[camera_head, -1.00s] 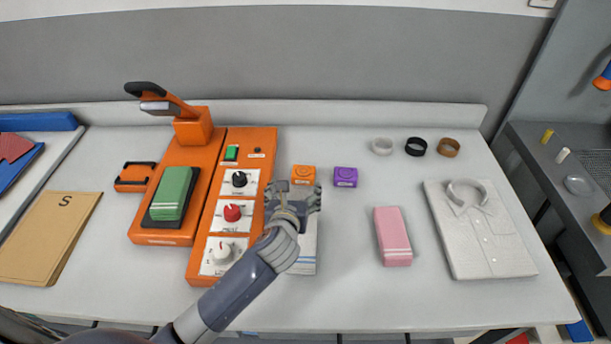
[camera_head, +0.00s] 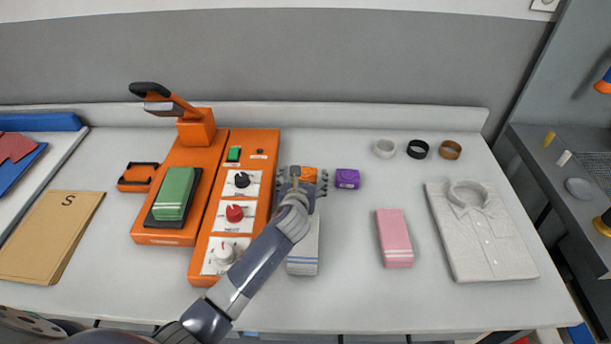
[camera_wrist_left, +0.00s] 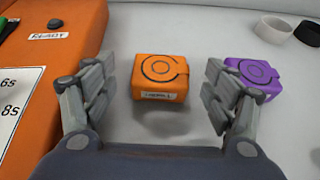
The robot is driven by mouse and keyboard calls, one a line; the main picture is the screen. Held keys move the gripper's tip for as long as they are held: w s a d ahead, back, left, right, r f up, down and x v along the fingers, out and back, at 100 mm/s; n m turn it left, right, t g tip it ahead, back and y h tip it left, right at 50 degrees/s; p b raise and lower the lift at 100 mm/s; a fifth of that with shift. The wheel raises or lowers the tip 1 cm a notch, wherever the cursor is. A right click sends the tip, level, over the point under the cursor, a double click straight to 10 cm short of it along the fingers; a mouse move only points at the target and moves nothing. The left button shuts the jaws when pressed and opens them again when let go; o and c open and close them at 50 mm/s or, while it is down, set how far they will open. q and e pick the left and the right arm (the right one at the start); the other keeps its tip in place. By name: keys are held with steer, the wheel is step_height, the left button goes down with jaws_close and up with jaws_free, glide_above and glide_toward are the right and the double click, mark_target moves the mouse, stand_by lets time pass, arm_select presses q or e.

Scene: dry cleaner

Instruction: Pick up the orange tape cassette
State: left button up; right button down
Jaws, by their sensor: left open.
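The orange tape cassette (camera_wrist_left: 160,75) is a small box with a round mark on top and a white label on its front. It lies on the white counter between the open fingers of my left gripper (camera_wrist_left: 158,100) in the left wrist view, with a gap on each side. In the head view the cassette (camera_head: 308,174) is partly covered by my left gripper (camera_head: 303,178), which is over its near side. The purple cassette (camera_head: 347,178) lies just to the right; it also shows in the left wrist view (camera_wrist_left: 258,75). My right gripper is not in view.
The orange machine (camera_head: 262,150) with knobs stands close to the left of my gripper. A white folded item (camera_head: 303,256) lies under my forearm. A pink folded item (camera_head: 394,238), a folded shirt (camera_head: 482,235) and several rings (camera_head: 417,149) are to the right.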

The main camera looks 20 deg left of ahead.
arm_select(q)
steer(key=shift+x, duration=1.15)
steer(key=c, duration=1.2)
steer(key=shift+o, duration=0.2)
